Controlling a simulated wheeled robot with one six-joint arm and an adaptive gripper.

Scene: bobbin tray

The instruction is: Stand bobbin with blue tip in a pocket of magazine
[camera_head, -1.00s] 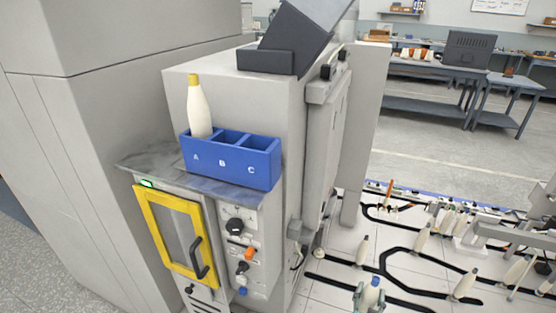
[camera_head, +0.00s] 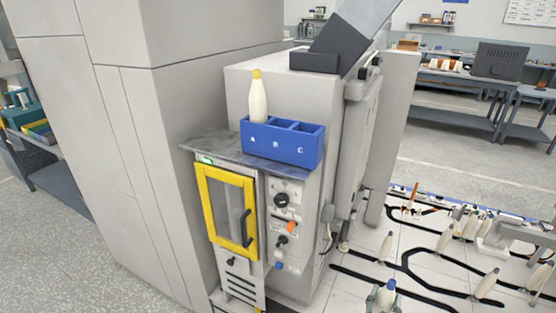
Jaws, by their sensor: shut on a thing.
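The bobbin with the blue tip (camera_head: 387,296) stands upright at the bottom edge of the head view, a white body under a blue top. My gripper (camera_head: 376,304) is shut on it, and only the ends of the fingers show. The blue magazine (camera_head: 282,155) sits on the grey shelf of the machine, well up and left of my gripper. Its pockets are lettered A, B and C. A white bobbin with a yellow tip (camera_head: 258,97) stands in pocket A. Pockets B and C look empty, though their floors are hidden.
The machine (camera_head: 240,218) has a yellow-framed door and a panel of knobs below the shelf (camera_head: 205,148). A grey workbench (camera_head: 450,95) is at the back right.

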